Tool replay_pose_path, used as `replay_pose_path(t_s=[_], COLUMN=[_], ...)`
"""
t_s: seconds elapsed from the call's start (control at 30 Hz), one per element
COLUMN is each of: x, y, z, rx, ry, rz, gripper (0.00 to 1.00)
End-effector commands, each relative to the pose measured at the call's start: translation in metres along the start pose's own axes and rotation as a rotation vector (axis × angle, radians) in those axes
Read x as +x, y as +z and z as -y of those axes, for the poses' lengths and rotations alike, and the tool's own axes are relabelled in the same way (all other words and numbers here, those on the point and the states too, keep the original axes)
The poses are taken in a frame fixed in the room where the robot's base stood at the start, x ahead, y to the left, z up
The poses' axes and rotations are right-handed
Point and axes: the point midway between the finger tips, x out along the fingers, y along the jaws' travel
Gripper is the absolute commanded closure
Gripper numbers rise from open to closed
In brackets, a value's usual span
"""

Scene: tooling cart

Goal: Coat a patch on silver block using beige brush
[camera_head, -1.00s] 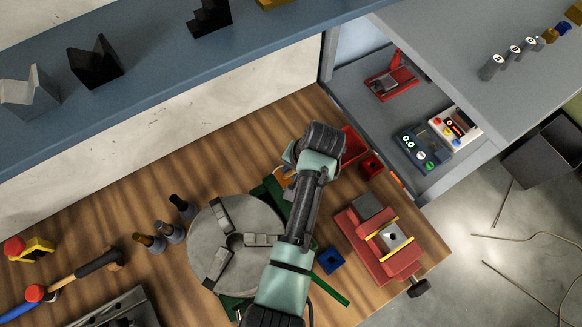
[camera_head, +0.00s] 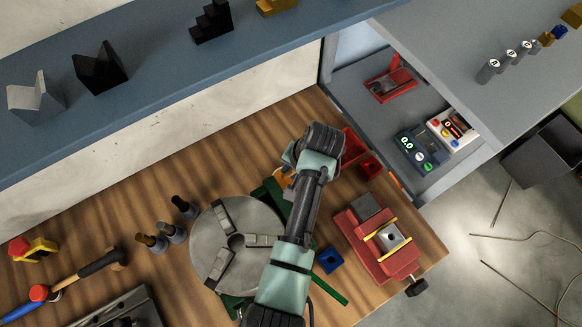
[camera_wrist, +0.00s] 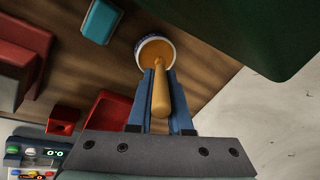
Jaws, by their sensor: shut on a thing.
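My gripper (camera_wrist: 160,76) is shut on the handle of the beige brush (camera_wrist: 161,96) in the wrist view. The brush points away from the camera toward a white-rimmed pot (camera_wrist: 142,47) with orange-tan contents. Its bristle end is hidden at the pot, so I cannot tell how deep it reaches. In the head view my wrist hides the gripper and brush; an orange bit of the pot area (camera_head: 283,179) shows beside it. The silver block (camera_head: 391,237), with a dark hole in its top, sits between yellow strips in the red vise (camera_head: 372,257), to the right of my arm.
A round grey chuck (camera_head: 213,222) lies left of my arm. A blue block (camera_head: 330,260) lies between arm and vise. Red bins (camera_head: 353,148) stand right of my wrist. A shelf (camera_head: 150,95) overhangs the bench's back; an open drawer (camera_head: 350,92) is at right.

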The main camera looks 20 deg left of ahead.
Motion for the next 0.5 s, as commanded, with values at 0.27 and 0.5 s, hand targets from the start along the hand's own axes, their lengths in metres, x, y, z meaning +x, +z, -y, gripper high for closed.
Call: replay_pose_path(t_s=[0.27,0.5], x=[-0.027,-0.045], y=[-0.002,-0.003], z=[0.008,0.014], rx=[0.001,0.0], ry=[-0.001,-0.001], rz=[-0.002,-0.002], gripper=[1.0,1.0])
